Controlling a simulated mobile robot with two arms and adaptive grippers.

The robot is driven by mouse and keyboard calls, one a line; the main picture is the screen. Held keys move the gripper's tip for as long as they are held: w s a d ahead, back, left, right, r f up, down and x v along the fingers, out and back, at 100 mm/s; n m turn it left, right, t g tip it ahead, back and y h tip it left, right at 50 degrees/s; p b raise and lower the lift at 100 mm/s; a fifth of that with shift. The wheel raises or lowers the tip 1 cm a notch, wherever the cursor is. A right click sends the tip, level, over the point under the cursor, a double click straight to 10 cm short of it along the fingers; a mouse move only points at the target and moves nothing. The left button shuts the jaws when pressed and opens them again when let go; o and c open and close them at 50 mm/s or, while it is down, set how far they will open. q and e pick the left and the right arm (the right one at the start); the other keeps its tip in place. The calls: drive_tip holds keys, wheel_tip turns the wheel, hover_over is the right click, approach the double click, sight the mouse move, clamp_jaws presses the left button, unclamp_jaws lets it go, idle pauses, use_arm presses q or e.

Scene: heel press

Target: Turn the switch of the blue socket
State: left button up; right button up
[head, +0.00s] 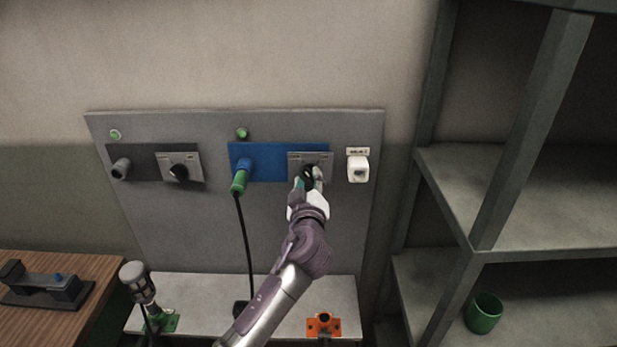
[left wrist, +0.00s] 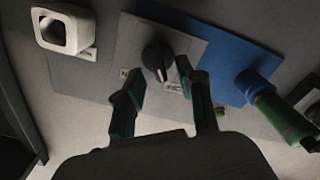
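The blue socket (head: 265,176) is a blue plate on the grey wall panel, with a blue-and-green plug (head: 240,178) in its left part. Its switch is a black rotary knob (left wrist: 157,56) on a grey plate (head: 295,157) at the right end. A light mark on the knob faces the gripper side, between small labels. My left gripper (head: 308,181) is in front of the knob. In the left wrist view its two fingers (left wrist: 160,82) are apart, with the knob just beyond the gap; contact cannot be told. My right gripper is not in view.
A black socket with its own knob (head: 178,172) is at the left of the panel. Green lamps (head: 242,132) sit above both sockets. A white fixture (head: 358,170) is close right of the blue socket. Shelves (head: 540,200) with a green cup (head: 483,314) stand at right.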

use_arm(q)
drive_tip(key=shift+w, duration=0.95)
clamp_jaws()
